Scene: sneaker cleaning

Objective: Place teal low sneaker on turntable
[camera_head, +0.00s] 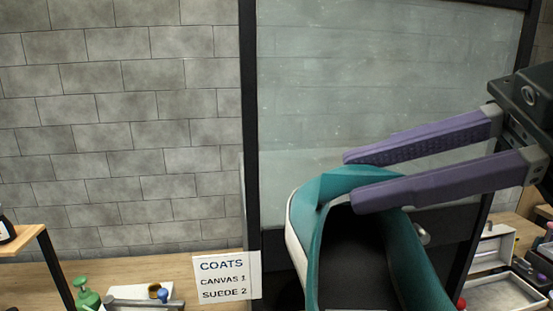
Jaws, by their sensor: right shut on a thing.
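The teal low sneaker (431,278) is in the lower middle of the head view, close to the camera, with its dark opening facing me. Its lower part is cut off by the bottom edge. My right gripper (352,178) comes in from the right with its two purple fingers on the sneaker's upper rim. It is shut on the teal sneaker wall, which lies between the fingers. My left gripper is not in view. I do not see the turntable in this view.
A black-framed glass panel (360,70) stands behind the sneaker. A white sign (226,277) reads coats, canvas 1, suede 2. A green bottle (86,294) stands at the lower left, near a wooden shelf (22,240). Open boxes (500,290) lie at the lower right.

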